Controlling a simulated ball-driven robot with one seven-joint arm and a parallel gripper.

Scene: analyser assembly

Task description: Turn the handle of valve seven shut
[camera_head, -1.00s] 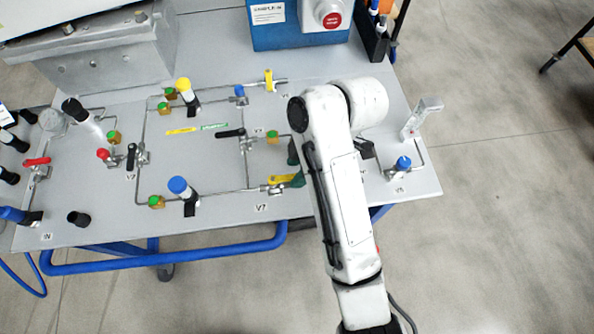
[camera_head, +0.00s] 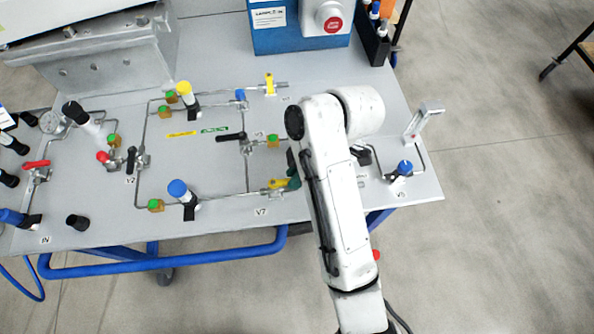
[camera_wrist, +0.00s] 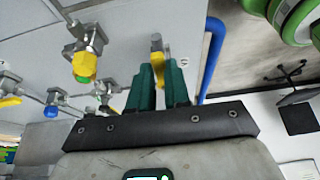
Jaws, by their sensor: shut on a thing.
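Valve seven sits on the panel's front edge by the V7 label (camera_head: 261,212). Its yellow handle (camera_head: 278,184) points to the right in the head view, with its far end partly hidden by my gripper. My gripper's teal fingers (camera_head: 293,178) are at that end, mostly hidden behind my arm. In the wrist view the yellow handle (camera_wrist: 157,44) stands between the two teal fingertips of my gripper (camera_wrist: 158,72), which are shut on it. The lower part of the handle is hidden between the fingers.
A black-handled valve (camera_head: 231,137) lies behind valve seven. A blue-capped part (camera_head: 179,189) stands to its left, and another blue knob (camera_head: 404,167) is at the right by V5. A grey upright bracket (camera_head: 424,121) stands at the right edge. The floor in front is clear.

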